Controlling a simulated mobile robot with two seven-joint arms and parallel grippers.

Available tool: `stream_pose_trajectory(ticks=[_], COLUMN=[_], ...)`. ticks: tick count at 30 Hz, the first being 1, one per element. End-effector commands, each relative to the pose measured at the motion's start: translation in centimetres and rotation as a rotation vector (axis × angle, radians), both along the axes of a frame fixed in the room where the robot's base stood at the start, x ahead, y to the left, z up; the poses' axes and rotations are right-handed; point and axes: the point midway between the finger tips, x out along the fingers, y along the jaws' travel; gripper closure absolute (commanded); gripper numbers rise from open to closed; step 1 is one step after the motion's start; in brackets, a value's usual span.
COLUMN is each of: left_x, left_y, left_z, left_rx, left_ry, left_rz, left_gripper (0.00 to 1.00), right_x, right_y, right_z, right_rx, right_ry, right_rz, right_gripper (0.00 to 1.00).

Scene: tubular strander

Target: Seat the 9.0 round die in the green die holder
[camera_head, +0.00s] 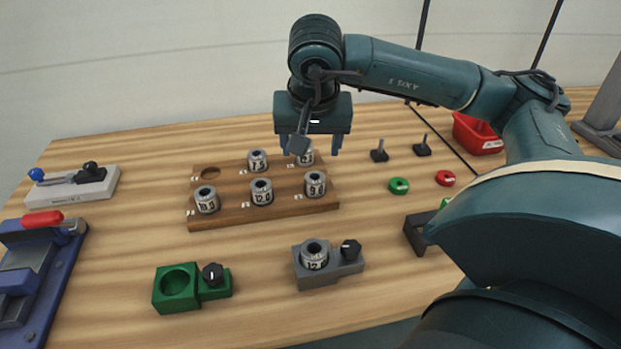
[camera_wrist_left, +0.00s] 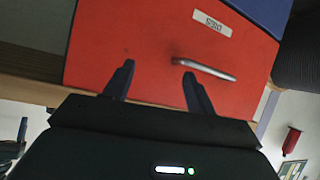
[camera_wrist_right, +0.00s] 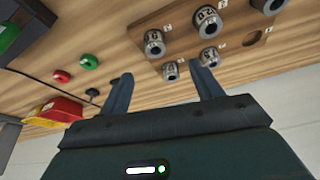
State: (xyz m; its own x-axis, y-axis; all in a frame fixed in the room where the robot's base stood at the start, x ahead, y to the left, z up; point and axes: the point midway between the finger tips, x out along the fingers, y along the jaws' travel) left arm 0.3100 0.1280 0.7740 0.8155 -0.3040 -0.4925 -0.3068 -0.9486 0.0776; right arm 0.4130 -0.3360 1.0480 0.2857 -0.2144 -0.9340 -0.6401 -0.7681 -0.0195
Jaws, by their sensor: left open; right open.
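The die that appears to read 9.0 (camera_head: 315,184) stands at the front right of the wooden rack (camera_head: 237,217); it also shows in the right wrist view (camera_wrist_right: 154,42). The green die holder (camera_head: 178,287) stands at the front left with an empty round pocket and a black knob. My right gripper (camera_head: 311,147) is open and empty, pointing down above the back right of the rack, behind the 9.0 die. My left gripper (camera_wrist_left: 158,70) is open and empty before a red drawer front with a metal handle; it is outside the head view.
The rack holds several other dies, including 12.0 (camera_head: 262,191) and 7.5 (camera_head: 258,161), and one empty hole. A grey holder (camera_head: 318,280) with a die stands in front. Bare table separates rack and holders.

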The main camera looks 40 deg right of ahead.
Motion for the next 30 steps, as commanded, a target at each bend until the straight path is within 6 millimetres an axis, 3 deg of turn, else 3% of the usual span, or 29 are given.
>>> stream_pose_trajectory(ticks=[3,12,20,30], left_x=[0.0,0.0,0.0,-0.1], left_y=[0.0,0.0,-0.1,0.0], left_z=[0.0,0.1,0.3,0.6], left_rx=[0.0,-0.001,0.001,0.013], left_ry=[0.0,-0.001,0.0,0.0], left_rz=[-0.001,-0.001,-0.003,-0.009], left_gripper=[0.44,0.44,0.44,0.44], right_x=[0.2,1.8,2.4,3.4], right_y=[-1.2,-2.4,-2.9,-4.2], right_z=[-0.2,-5.3,-7.2,-11.3], right_rx=[-0.038,-0.035,-0.034,-0.033], right_ry=[-0.006,-0.004,-0.007,-0.007], right_rz=[-0.007,-0.007,-0.006,-0.005], right_gripper=[0.35,0.35,0.35,0.35])
